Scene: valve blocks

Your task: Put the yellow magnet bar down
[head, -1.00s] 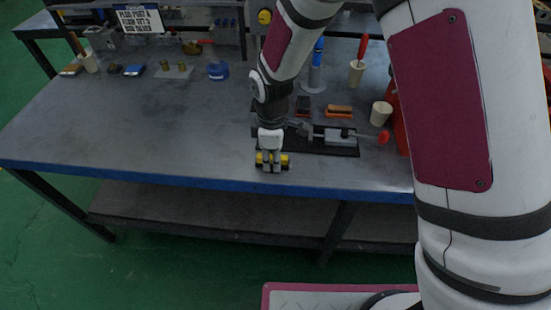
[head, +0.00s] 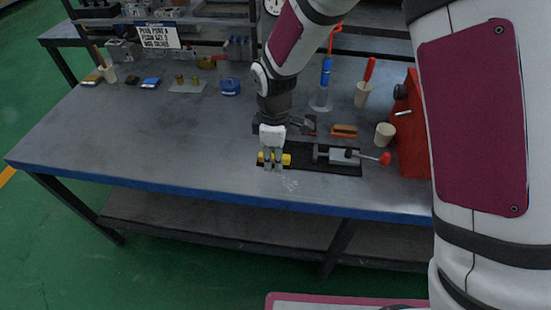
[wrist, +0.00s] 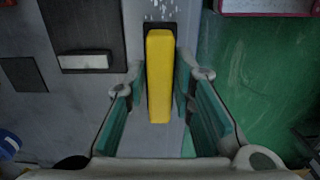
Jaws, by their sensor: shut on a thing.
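The yellow magnet bar (head: 287,160) shows on both sides of my gripper's fingers in the head view, near the front of the workbench. My gripper (head: 273,167) points down and is shut on the bar's middle. In the wrist view the yellow bar (wrist: 159,75) lies lengthwise between the two green-padded fingers of my gripper (wrist: 159,90). A dark edge shows around its far end. In the head view the bar overlaps the left end of a black plate (head: 345,168). I cannot tell how high it is above the bench.
The grey workbench (head: 150,140) has wide free room to the left. A grey clamp with a red knob (head: 385,158) lies on the black plate. A brown brush-like block (head: 344,130), a beige cup (head: 384,134) and a red box (head: 410,130) stand behind and right. Pale specks (head: 290,184) mark the bench front.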

